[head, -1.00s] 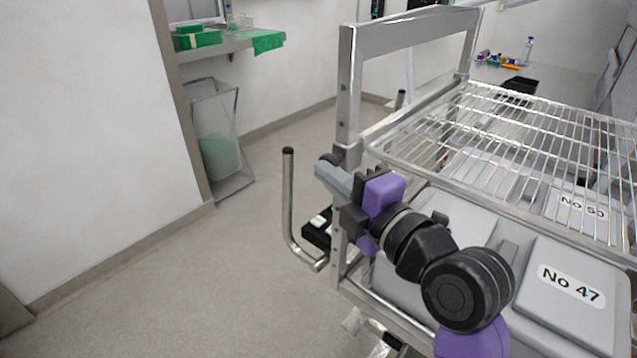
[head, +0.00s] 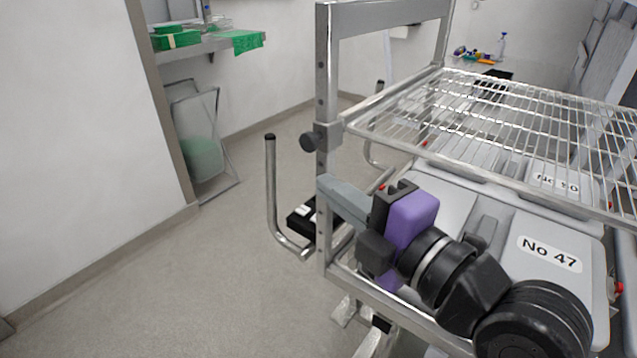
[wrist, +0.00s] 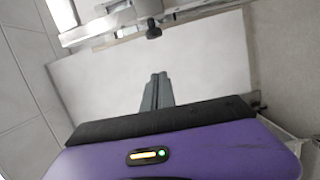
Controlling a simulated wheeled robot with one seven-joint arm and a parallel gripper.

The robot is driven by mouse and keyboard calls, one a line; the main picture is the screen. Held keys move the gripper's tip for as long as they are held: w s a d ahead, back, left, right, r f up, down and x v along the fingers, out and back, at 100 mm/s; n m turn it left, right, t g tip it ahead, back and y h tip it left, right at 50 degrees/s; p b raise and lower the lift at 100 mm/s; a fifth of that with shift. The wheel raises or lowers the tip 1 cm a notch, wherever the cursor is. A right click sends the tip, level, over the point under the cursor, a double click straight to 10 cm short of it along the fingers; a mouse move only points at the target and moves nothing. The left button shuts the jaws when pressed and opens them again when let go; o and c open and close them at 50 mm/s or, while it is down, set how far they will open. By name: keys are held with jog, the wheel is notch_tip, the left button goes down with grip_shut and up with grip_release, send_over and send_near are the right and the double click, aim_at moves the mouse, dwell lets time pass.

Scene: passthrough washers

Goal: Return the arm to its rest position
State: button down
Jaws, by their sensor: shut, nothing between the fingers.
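My gripper (head: 328,186) shows in the head view with its grey fingers pressed together and nothing between them. The fingertips point left, close to the cart's upright metal post, below a black knob (head: 309,142); I cannot tell whether they touch the post. My purple and black wrist and arm run from there to the lower right, in front of the grey boxes. In the wrist view the closed fingers (wrist: 156,92) point up the picture over a pale surface.
A metal cart frame (head: 324,90) carries a wire shelf (head: 490,110) above grey boxes (head: 520,225), one labelled No 47. A curved handle (head: 271,190) stands left of the post. Open floor (head: 170,290) lies to the left. A shelf with green items (head: 178,40) is behind.

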jog(key=shift+s+d, duration=0.15)
jog(key=shift+s, duration=0.05)
